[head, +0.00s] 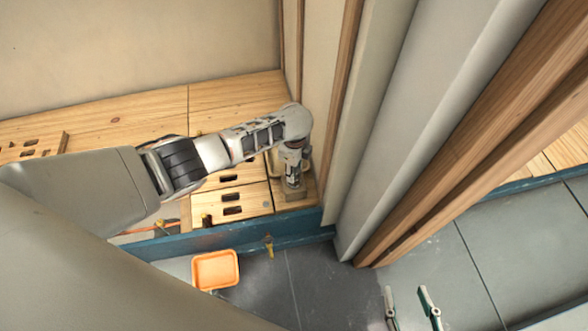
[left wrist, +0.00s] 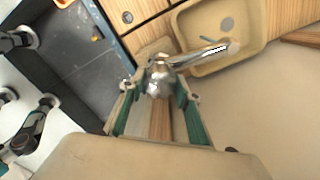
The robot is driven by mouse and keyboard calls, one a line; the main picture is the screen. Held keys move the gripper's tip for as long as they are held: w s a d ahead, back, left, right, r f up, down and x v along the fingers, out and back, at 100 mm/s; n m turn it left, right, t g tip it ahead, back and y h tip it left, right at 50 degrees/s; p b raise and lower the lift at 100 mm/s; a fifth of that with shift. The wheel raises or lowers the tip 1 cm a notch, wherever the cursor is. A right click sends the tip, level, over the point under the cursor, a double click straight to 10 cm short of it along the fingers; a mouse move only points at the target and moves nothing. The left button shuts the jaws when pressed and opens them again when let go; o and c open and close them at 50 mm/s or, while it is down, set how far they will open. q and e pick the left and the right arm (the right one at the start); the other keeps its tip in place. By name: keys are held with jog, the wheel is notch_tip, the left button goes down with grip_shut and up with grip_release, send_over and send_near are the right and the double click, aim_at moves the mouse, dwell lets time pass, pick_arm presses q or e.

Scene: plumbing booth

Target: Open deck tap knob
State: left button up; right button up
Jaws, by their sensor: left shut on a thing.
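The deck tap is chrome, with a rounded knob (left wrist: 158,82) and a long spout (left wrist: 205,54) reaching over a beige basin (left wrist: 183,28) in the left wrist view. My left gripper (left wrist: 157,92) has its green-padded fingers on both sides of the knob and is shut on it. In the head view my left gripper (head: 292,178) points down at the wooden deck's corner, beside the wall; my arm and gripper hide the tap there. My right gripper (head: 411,308) shows at the bottom of the head view, its fingers apart and nothing visible between them.
A wall panel with wooden posts (head: 470,130) stands close to the right of my left gripper. The deck (head: 100,110) has slotted wooden panels and a blue front edge (head: 205,242). An orange tray (head: 215,269) lies below it. Grey floor (head: 440,260) is open around my right gripper.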

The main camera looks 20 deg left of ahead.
aim_at(295, 169)
pick_arm(q)
jog(key=shift+s+d+f, duration=0.1)
jog(key=shift+s+f, duration=0.05)
jog(key=o, duration=1.1)
jog(key=shift+r, duration=0.35)
notch_tip(295, 169, up, 12)
jog(key=shift+f, duration=0.25)
